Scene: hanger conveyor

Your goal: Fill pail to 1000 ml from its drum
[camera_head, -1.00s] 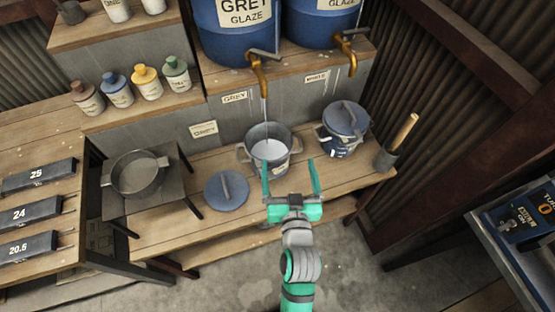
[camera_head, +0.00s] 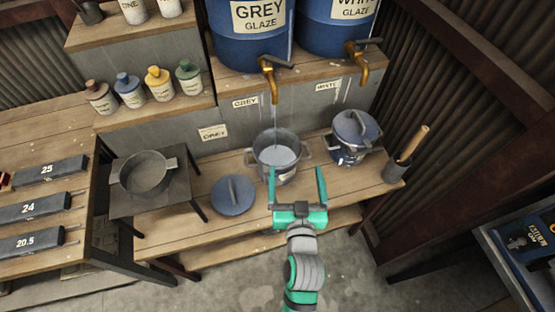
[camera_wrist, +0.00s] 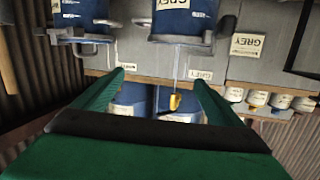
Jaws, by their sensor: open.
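The blue GREY GLAZE drum (camera_head: 228,48) stands on the upper shelf. A thin stream runs from its brass tap (camera_head: 268,72) into the open grey pail (camera_head: 288,177) on the bench below. Pale liquid (camera_head: 277,156) shows inside the pail; I cannot read its level in millilitres. The pail, labelled GREY, also shows inverted in the wrist view (camera_wrist: 185,22). A blue lid (camera_head: 233,196) lies on the bench to the pail's left. My gripper (camera_head: 296,172) is open and empty, in front of the pail in the head view. Its spread fingers also show in the wrist view (camera_wrist: 158,78).
The WHITE drum (camera_head: 318,42) with its own tap (camera_head: 361,70) is beside the grey one. A lidded pail (camera_head: 350,152) and a holder with a wooden handle (camera_head: 398,168) stand right. A pan (camera_head: 145,180) sits left on a dark stand. Bottles (camera_head: 159,82) line a shelf.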

